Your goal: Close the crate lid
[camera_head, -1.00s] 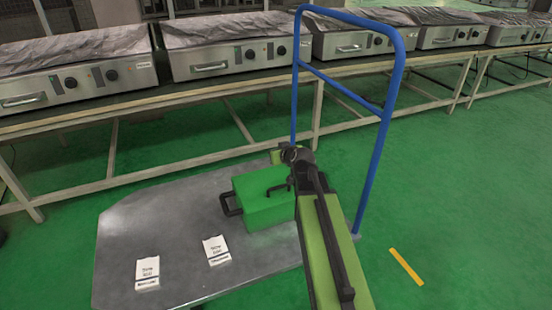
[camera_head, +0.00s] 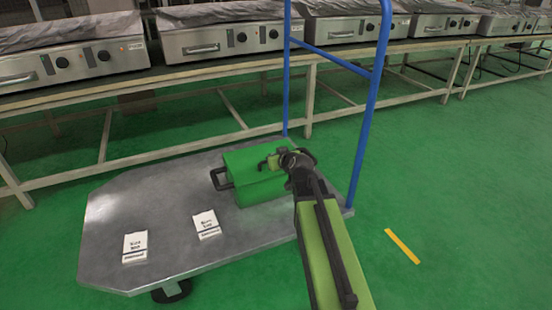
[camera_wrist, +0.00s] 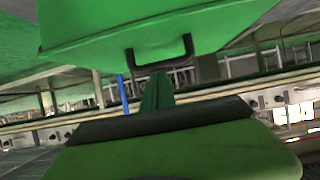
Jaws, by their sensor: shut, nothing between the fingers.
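A green crate (camera_head: 262,190) stands on a grey trolley deck (camera_head: 160,205), with a black handle on its left side. Its green lid (camera_head: 248,156) lies over the top in the head view; I cannot tell whether it sits fully flush. My gripper (camera_head: 268,163) is shut and empty, at the right part of the crate near the lid, and hides some of it. In the wrist view, a large green panel (camera_wrist: 150,25) with a black handle (camera_wrist: 160,62) fills the top, beyond my gripper (camera_wrist: 157,85). I cannot tell whether they touch.
A blue trolley push bar (camera_head: 368,110) rises right of my arm. Two white labelled packets (camera_head: 135,246) (camera_head: 207,224) lie on the front of the deck. A long bench with metal appliances (camera_head: 220,38) stands behind.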

